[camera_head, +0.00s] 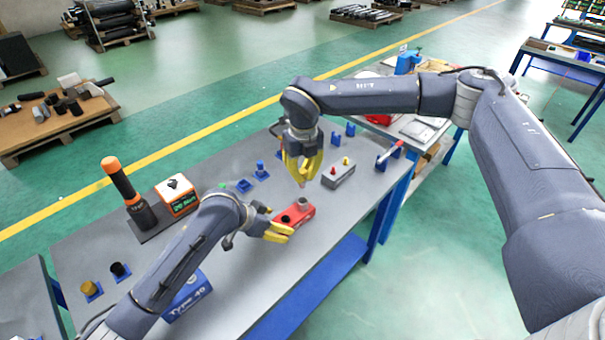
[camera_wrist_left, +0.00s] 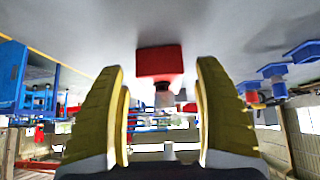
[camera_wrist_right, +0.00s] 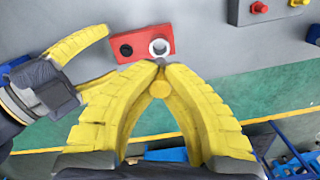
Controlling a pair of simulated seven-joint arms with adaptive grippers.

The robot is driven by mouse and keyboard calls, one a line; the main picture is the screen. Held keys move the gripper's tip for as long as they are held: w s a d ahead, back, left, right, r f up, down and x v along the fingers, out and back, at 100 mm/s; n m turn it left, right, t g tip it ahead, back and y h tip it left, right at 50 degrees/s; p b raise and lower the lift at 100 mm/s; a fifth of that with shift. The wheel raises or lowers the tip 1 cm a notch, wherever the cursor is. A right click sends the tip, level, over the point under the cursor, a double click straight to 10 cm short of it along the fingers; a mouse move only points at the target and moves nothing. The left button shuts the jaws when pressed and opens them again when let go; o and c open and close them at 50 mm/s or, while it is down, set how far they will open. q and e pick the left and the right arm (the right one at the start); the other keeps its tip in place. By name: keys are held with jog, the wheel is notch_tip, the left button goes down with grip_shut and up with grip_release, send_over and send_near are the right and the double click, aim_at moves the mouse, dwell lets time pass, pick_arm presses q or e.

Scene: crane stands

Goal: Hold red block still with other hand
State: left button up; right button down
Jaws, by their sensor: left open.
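The red block (camera_head: 289,219) lies on the grey table, with a dark round spot at one end and a grey ring-topped cylinder at the other. It also shows in the right wrist view (camera_wrist_right: 140,40). My left gripper (camera_head: 275,222) is open at the block's left end. In the left wrist view the block (camera_wrist_left: 160,62) sits between and just beyond the fingertips, with gaps on both sides. My right gripper (camera_head: 302,180) is above the block's ring end.
A grey block (camera_head: 338,176) with red and yellow knobs stands right of the red block. Several blue holders (camera_head: 261,171) stand behind. A torque tester (camera_head: 177,196) and an orange-topped tool (camera_head: 122,180) stand left. A blue box (camera_head: 188,294) is near the front edge.

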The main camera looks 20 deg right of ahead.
pick_arm(q)
jog(key=shift+x, duration=1.75)
jog(key=shift+c, duration=0.6)
jog(key=c, duration=1.2)
jog(key=shift+o, duration=0.2)
